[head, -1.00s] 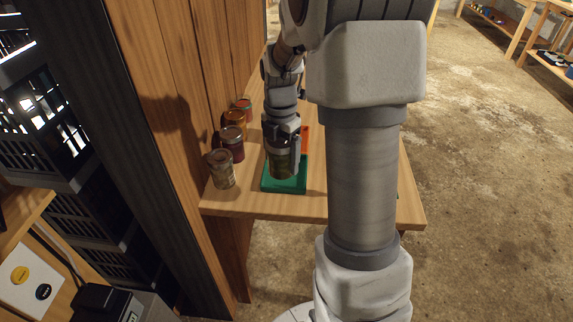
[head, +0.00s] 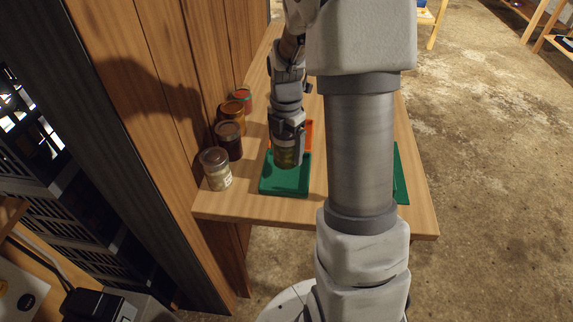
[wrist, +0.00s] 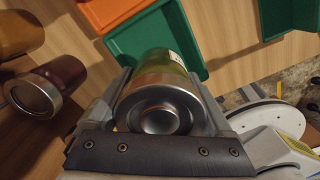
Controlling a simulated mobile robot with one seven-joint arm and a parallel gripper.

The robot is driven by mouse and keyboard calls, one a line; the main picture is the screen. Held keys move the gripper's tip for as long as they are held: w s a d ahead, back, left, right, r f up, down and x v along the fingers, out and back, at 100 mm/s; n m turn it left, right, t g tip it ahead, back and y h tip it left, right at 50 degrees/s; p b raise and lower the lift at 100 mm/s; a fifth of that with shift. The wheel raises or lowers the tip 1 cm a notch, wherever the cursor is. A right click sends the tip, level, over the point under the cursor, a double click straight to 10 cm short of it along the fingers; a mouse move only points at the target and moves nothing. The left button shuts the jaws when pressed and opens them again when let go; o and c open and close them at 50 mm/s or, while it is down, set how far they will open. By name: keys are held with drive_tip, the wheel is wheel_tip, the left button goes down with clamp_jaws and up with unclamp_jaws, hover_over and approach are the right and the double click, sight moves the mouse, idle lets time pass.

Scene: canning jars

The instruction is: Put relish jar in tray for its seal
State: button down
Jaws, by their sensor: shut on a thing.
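My gripper (head: 287,133) is shut on the relish jar (head: 287,153), a glass jar with green contents. In the wrist view the jar (wrist: 164,62) is between my fingers, with its metal lid (wrist: 160,108) facing the camera. The head view shows it over the far part of a green tray (head: 285,188), near an orange tray (head: 308,128). I cannot tell whether its base touches anything. The green tray (wrist: 140,42) and orange tray (wrist: 108,10) also show in the wrist view. Another green tray (head: 402,178) is at the right, partly hidden by my arm.
Several other jars stand in a row left of the trays: a pale jar (head: 216,169), a dark red jar (head: 229,141), an amber jar (head: 232,112) and a red jar (head: 242,98). A wooden wall (head: 150,60) runs along the left.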

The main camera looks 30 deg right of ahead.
sight(286, 163)
drive_tip(key=shift+f+b, duration=0.4)
drive_tip(key=shift+f, duration=2.1)
drive_tip(key=shift+f, duration=0.1)
drive_tip(key=shift+f, duration=0.15)
unclamp_jaws()
